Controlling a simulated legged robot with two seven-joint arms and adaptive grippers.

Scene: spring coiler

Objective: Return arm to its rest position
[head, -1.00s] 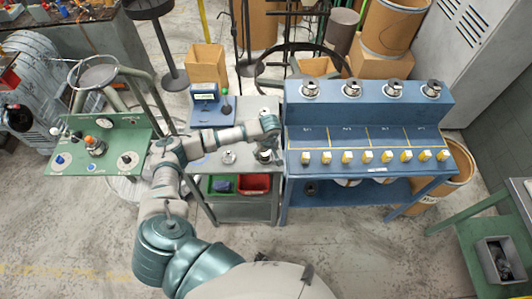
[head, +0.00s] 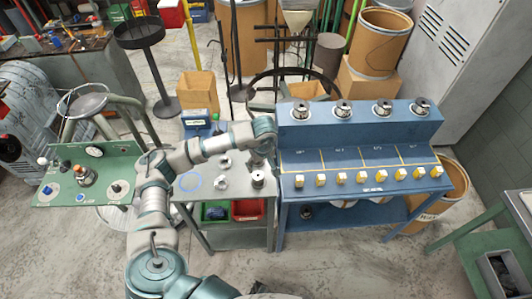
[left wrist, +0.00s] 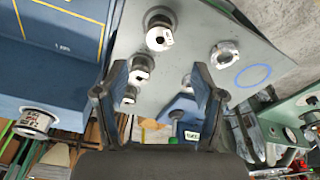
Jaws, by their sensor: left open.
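My left arm (head: 155,195) comes up from the bottom left and bends right over the grey table (head: 190,208). Its gripper points down near the table's right side, close to the blue bench (head: 345,212); its fingers are hard to make out in the head view. In the left wrist view the left gripper (left wrist: 158,67) is open, its two dark fingers wide apart with nothing held. Metal collars (left wrist: 160,35) on the table show beyond and between the fingers. One collar (head: 258,180) stands just below the gripper in the head view. My right gripper is out of view.
Several metal fittings (head: 342,108) stand on the blue bench's upper step, with yellow-and-white blocks along its front. A green panel (head: 60,190) with knobs stands left of my arm. A blue device (head: 196,118) sits behind my forearm. Red and green bins are on the lower shelf.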

